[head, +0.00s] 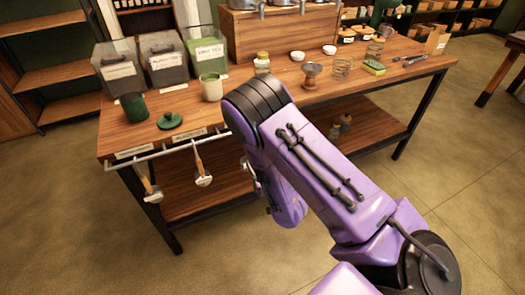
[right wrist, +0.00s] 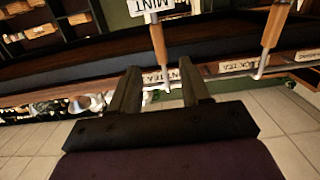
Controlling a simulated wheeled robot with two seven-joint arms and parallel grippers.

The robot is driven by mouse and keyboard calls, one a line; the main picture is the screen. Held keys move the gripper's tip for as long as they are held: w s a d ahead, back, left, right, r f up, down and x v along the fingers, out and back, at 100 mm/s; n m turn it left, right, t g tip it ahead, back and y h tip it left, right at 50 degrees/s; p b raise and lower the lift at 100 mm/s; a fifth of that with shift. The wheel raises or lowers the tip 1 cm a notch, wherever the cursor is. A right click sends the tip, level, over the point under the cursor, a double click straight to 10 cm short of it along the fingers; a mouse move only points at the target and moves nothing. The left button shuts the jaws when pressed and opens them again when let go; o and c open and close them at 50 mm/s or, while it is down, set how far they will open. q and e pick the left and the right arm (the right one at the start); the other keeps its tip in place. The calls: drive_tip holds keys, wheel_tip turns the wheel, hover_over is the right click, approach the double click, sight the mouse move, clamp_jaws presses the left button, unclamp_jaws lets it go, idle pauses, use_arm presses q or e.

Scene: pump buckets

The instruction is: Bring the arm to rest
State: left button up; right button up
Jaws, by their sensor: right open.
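My right arm (head: 300,160) reaches in from the lower right of the head view, bent in front of the table. Its gripper is mostly hidden behind the arm in that view. In the right wrist view my right gripper (right wrist: 160,82) is open, with two dark fingers apart and nothing held between them. A wooden handle (right wrist: 158,45) hanging at the rail shows beyond the fingertips; I cannot tell how far apart they are. My left gripper is not in view.
The floor in front is clear.

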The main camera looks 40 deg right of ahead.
drive_tip(key=s+a+f+m+g+p, duration=0.1)
drive_tip(key=s+f+g, duration=0.3)
drive_tip(key=s, duration=0.5)
drive_tip(key=s+a+f+m+g+p, duration=0.1)
drive_tip(key=s+f+g, duration=0.3)
drive_tip(key=s, duration=0.5)
drive_tip(key=s+a+f+m+g+p, duration=0.2)
drive_tip(key=s+f+g, duration=0.3)
drive_tip(key=s, duration=0.5)
drive_tip(key=shift+a+f+y, duration=0.2)
drive_tip(key=shift+f+y, duration=0.1)
drive_tip(key=shift+f, duration=0.35)
